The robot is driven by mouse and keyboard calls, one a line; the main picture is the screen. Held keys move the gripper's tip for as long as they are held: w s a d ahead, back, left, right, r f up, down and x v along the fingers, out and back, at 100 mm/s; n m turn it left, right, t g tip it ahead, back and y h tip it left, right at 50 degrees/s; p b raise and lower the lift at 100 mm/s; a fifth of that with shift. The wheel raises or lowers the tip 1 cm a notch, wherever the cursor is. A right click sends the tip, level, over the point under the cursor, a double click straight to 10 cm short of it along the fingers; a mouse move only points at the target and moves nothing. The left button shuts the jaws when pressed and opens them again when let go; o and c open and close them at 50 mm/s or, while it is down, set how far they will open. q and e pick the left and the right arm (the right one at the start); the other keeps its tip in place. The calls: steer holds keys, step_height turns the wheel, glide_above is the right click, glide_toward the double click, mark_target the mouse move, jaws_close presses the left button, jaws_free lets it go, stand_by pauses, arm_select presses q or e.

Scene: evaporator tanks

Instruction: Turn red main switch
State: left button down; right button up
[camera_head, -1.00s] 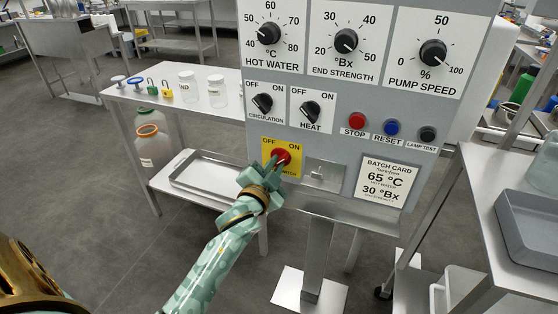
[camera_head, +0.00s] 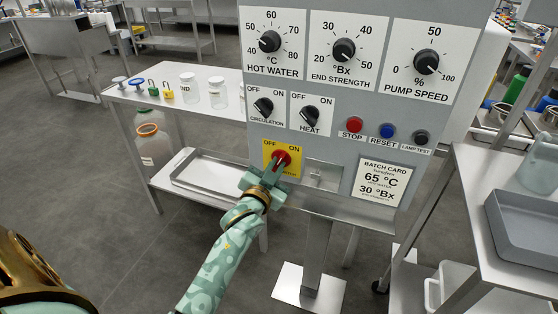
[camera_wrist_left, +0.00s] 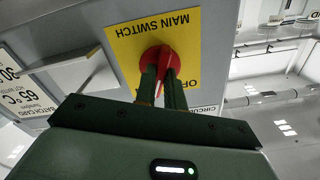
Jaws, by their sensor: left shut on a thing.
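The red main switch (camera_head: 281,158) is a rotary knob on a yellow plate (camera_head: 268,150) marked OFF and ON, low on the grey control panel. It also shows in the left wrist view as a red knob (camera_wrist_left: 157,58) on the yellow MAIN SWITCH plate (camera_wrist_left: 190,40), upside down there. My left gripper (camera_head: 274,168) reaches it from below. Its two dark green fingers (camera_wrist_left: 161,84) are shut on the knob's red grip. The gripper covers part of the plate's label in the head view, and the fingers hide part of the knob. My right gripper is not in view.
Circulation (camera_head: 263,106) and heat (camera_head: 309,115) knobs sit just above the switch. Stop (camera_head: 354,124), reset (camera_head: 387,130) and lamp test (camera_head: 421,137) buttons are to the right. A batch card (camera_head: 383,181) and a steel shelf (camera_head: 350,211) are close by at lower right.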

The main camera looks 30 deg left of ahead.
arm_select(q)
steer(key=shift+r+n+p, duration=0.15)
steer(key=shift+n+p, duration=0.45)
steer(key=shift+n, duration=0.3)
steer(key=shift+f, duration=0.25)
